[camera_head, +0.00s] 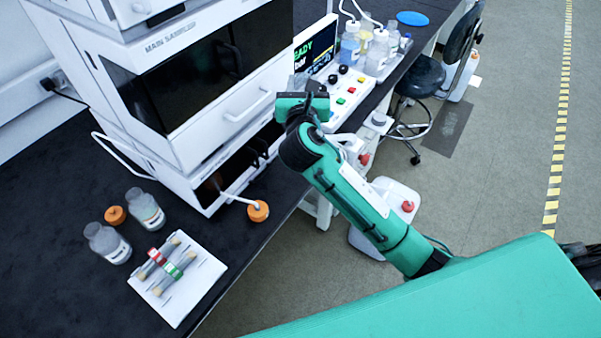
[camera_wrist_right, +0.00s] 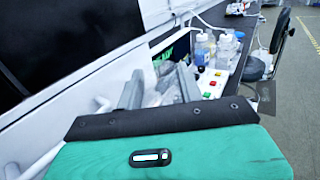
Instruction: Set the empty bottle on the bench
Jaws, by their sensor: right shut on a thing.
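My right gripper (camera_head: 303,90) is in front of the white instrument stack, above the front edge of the black bench (camera_head: 60,275). It is shut on a clear, empty-looking bottle, mostly hidden by the gripper in the head view. In the right wrist view the pale bottle (camera_wrist_right: 167,85) shows between the two grey fingers (camera_wrist_right: 158,90). My left gripper is not in view.
A tubed orange cap (camera_head: 258,211) lies near the edge. A control panel (camera_head: 347,95) and solvent bottles (camera_head: 377,50) are beyond the gripper.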

